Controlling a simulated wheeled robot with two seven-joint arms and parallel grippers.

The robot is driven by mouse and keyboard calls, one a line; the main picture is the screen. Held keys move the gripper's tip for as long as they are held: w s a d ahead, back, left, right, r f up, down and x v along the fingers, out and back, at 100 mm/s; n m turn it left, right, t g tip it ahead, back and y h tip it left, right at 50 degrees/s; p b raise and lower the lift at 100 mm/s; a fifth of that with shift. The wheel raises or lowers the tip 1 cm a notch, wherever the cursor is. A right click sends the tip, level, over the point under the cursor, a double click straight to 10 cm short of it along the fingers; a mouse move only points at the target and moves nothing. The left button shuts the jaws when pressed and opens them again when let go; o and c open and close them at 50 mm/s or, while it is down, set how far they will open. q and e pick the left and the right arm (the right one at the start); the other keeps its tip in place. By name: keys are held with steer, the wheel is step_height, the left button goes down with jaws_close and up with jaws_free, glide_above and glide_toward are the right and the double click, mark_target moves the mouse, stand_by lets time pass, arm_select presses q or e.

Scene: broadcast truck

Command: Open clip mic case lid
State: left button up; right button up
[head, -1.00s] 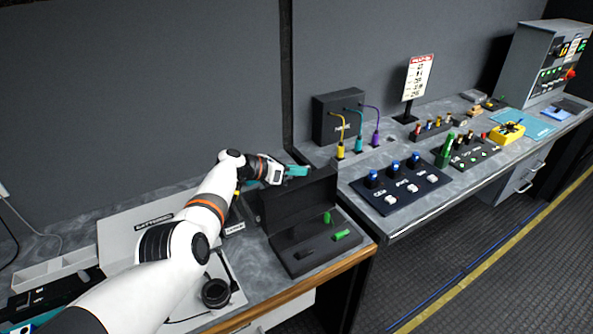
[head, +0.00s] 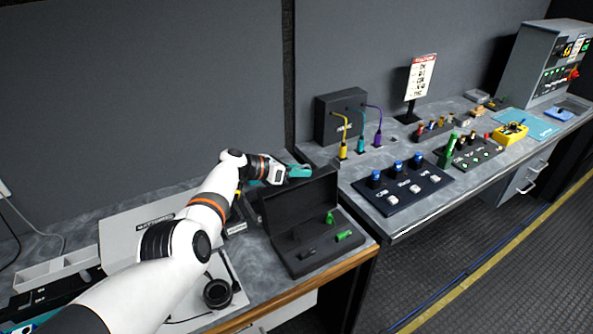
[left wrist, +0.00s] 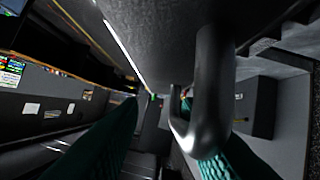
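The black clip mic case (head: 318,262) sits at the front right of the near desk. Its lid (head: 300,203) stands up at the back edge, open, with its inner face toward me. A green clip mic (head: 343,236), another green piece (head: 329,218) and a dark clip (head: 307,253) show in the base. My left gripper (head: 300,171) is at the lid's top edge, coming from behind left. In the left wrist view its teal fingers (left wrist: 165,130) are apart, with a dark metal loop handle (left wrist: 205,100) by the right finger. Contact is unclear. My right gripper is out of view.
A grey case (head: 135,232) and a black round part (head: 217,293) lie left of the mic case. A black box with coloured cables (head: 340,115) and a button panel (head: 402,185) stand on the desk to the right. The air above the mic case base is clear.

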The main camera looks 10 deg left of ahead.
arm_select(q)
steer(key=shift+s+a+r+p, duration=0.15)
steer(key=shift+a+r+p, duration=0.15)
steer(key=shift+p, duration=0.2)
steer(key=shift+p+v, duration=1.1)
steer(key=shift+p, duration=0.15)
step_height(320, 180, up, 2)
glide_above(260, 191)
steer(key=d, duration=0.1)
steer(key=shift+w+r+p, duration=0.25)
steer(key=shift+w+p, duration=0.1)
steer(key=shift+p, duration=0.1)
steer(key=shift+s+a+r, duration=0.25)
steer(key=shift+s+a, duration=0.1)
steer(key=shift+a, duration=0.15)
